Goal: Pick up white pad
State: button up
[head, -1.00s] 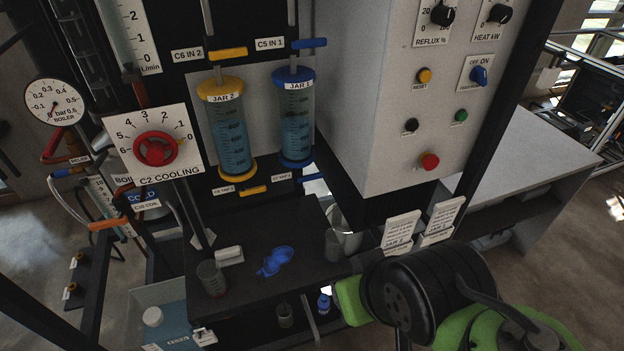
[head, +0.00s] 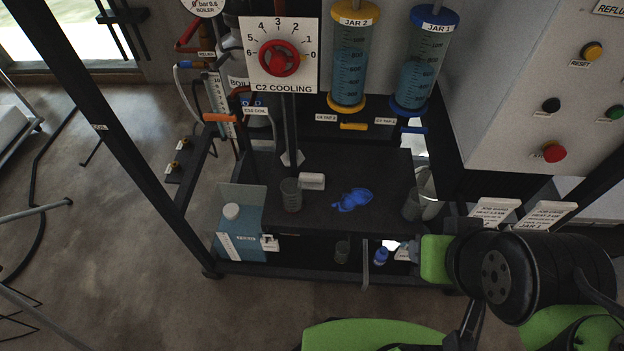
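The white pad (head: 311,181) is a small pale block lying on the dark bench shelf (head: 375,222), between a beaker on its left and a blue spill on its right. My arm, green and black, shows at the lower right of the head view. My gripper's fingers cannot be made out there, so I cannot tell whether it is open or shut. The pad lies on the shelf, apart from the visible arm links.
A grey beaker (head: 291,195) stands just left of the pad. A blue spill (head: 352,199) lies to its right. More vessels (head: 412,204) stand at the shelf's right end. A blue tank (head: 240,238) sits at the lower left. A dark post (head: 110,140) crosses the left side.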

aim_at(314, 181)
jog(key=i+j+z, duration=0.2)
jog(key=j, duration=0.8)
jog(key=j+z, duration=0.15)
jog(key=j, duration=0.85)
